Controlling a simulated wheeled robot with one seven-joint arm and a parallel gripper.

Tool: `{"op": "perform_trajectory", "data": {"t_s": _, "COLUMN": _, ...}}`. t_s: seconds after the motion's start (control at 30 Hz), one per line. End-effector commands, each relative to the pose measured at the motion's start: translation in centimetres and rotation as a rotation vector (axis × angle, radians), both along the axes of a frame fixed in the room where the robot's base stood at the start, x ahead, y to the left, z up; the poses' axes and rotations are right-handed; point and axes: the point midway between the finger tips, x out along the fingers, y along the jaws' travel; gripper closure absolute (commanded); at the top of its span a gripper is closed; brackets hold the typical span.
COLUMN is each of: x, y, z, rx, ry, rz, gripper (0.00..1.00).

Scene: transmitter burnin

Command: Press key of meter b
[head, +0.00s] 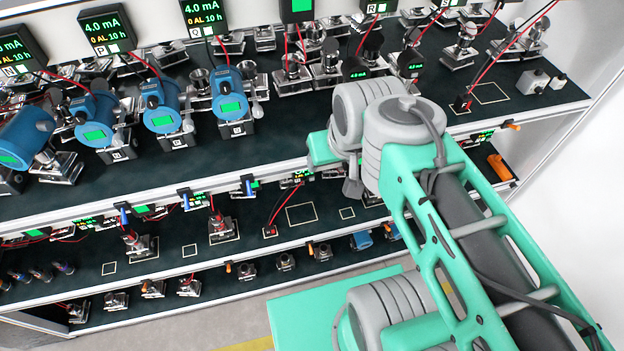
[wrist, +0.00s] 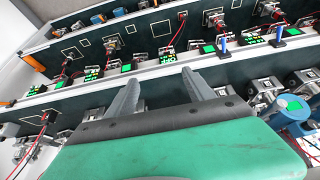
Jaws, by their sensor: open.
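I cannot make out which meter is meter b; no letter b is readable in either view. Small meters with green displays sit in a row along a shelf, such as one in the head view (head: 303,175) and one in the wrist view (wrist: 168,58). Their keys are too small to tell. My gripper (wrist: 161,76) is open and empty in the wrist view, its two grey fingers pointing toward the shelf edge and that row of meters. No contact with a meter is visible. In the head view my arm hides the gripper's fingers.
Blue transmitters (head: 232,105) and metal fittings crowd the upper shelf (head: 200,163). Large 4.0 mA displays (head: 107,32) stand behind them. Red cables rise from several fittings. Blue and orange levers (wrist: 223,43) stick up along the shelf edge. A white wall (head: 585,180) is at the right.

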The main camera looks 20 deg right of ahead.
Motion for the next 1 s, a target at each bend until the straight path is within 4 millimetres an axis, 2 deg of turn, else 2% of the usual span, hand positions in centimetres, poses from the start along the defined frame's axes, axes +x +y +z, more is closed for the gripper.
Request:
{"op": "perform_trajectory", "data": {"t_s": 0.07, "x": 0.0, "y": 0.0, "z": 0.12, "rx": 0.0, "ry": 0.0, "rz": 0.0, "gripper": 0.46}}
{"op": "perform_trajectory", "data": {"t_s": 0.7, "x": 0.0, "y": 0.0, "z": 0.09, "rx": 0.0, "ry": 0.0, "rz": 0.0, "gripper": 0.98}}
{"op": "perform_trajectory", "data": {"t_s": 1.0, "x": 0.0, "y": 0.0, "z": 0.08, "rx": 0.0, "ry": 0.0, "rz": 0.0, "gripper": 1.0}}
